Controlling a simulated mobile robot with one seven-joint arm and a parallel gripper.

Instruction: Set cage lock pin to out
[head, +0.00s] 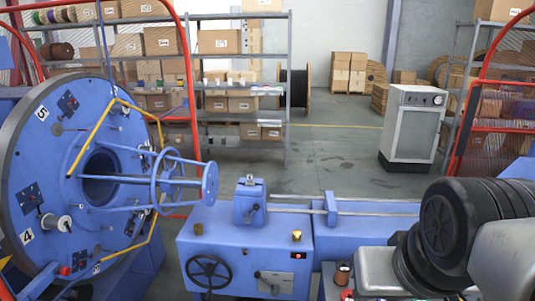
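The blue strander cage disc (30,150) stands at the left, with number plates, small fittings and a bobbin spindle on its face. I cannot tell for sure which part is the cage lock pin. A small red knob (65,270) shows low by the disc's edge. My gripper is not in view; grey and black parts of my arm fill the lower right.
Red guard frames (188,80) stand at left and right. Shelves (245,85) with boxes stand behind. A grey cabinet (412,128) stands on open floor (335,150).

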